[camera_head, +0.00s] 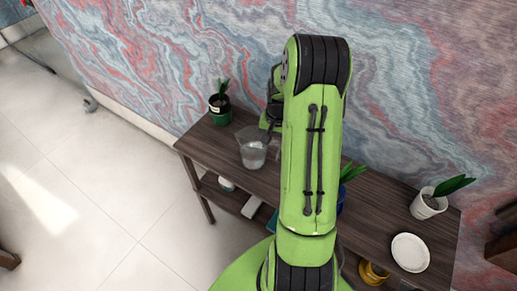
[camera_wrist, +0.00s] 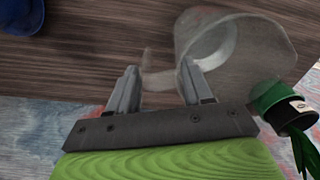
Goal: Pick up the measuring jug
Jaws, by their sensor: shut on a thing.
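The measuring jug (camera_head: 253,153) is clear and see-through, near the left end of the dark wooden table. In the wrist view the jug (camera_wrist: 245,60) fills the upper right, and I look at its open mouth at a slant. Its handle (camera_wrist: 158,78) reaches in between my fingers. My gripper (camera_wrist: 160,82) is shut on the jug at this handle, with its fingers apart by the handle's width. In the head view my gripper (camera_head: 266,132) is small and partly hidden by my arm. I cannot tell whether the jug touches the table.
A green potted plant (camera_head: 220,108) stands just left of the jug; its pot (camera_wrist: 272,96) is close to the jug. A blue pot (camera_head: 341,197) is partly behind my arm. A white plant pot (camera_head: 426,205) and a white plate (camera_head: 410,252) are at the right. The patterned wall (camera_head: 400,80) is behind.

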